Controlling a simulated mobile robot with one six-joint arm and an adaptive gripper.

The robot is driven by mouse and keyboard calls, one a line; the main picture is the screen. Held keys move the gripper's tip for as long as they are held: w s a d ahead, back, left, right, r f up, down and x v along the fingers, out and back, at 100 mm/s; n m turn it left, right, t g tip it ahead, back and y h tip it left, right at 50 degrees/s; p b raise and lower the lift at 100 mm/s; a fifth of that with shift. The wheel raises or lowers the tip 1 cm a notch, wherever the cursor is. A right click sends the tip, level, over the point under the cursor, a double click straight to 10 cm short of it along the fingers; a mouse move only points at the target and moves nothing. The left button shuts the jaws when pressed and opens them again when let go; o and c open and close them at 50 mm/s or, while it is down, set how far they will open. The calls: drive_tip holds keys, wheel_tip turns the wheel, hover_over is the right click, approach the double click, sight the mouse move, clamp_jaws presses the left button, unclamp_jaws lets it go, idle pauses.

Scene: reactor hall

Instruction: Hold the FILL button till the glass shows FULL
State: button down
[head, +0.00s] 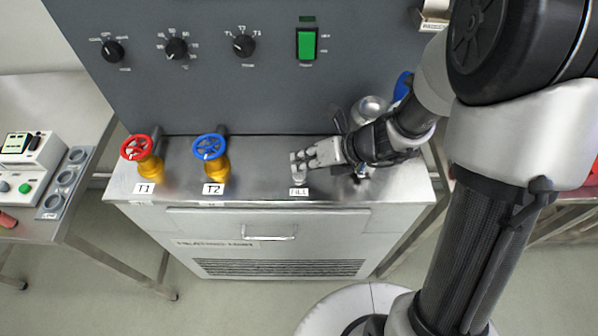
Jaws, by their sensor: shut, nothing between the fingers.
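My gripper (301,161) is shut and empty, reaching left over the right part of the steel bench top. Its fingertips are right at the FILL button (298,181), a small pale metal piece just behind the white FILL label (299,192). The fingers cover part of the button. I cannot tell whether they touch it or press it down. No glass with a FULL mark can be made out; a small shiny fitting (362,172) shows partly behind my gripper.
Two valves stand to the left on the bench top (255,180): a red-wheeled one (138,149) labelled T1 and a blue-wheeled one (209,148) labelled T2. The grey panel behind has several black knobs and a green switch (307,44). A rounded metal vessel (370,110) stands behind my wrist.

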wheel_tip(320, 180, up, 5)
drive_tip(key=p, duration=0.5)
drive_tip(key=shift+r, duration=0.1)
idle(0.3)
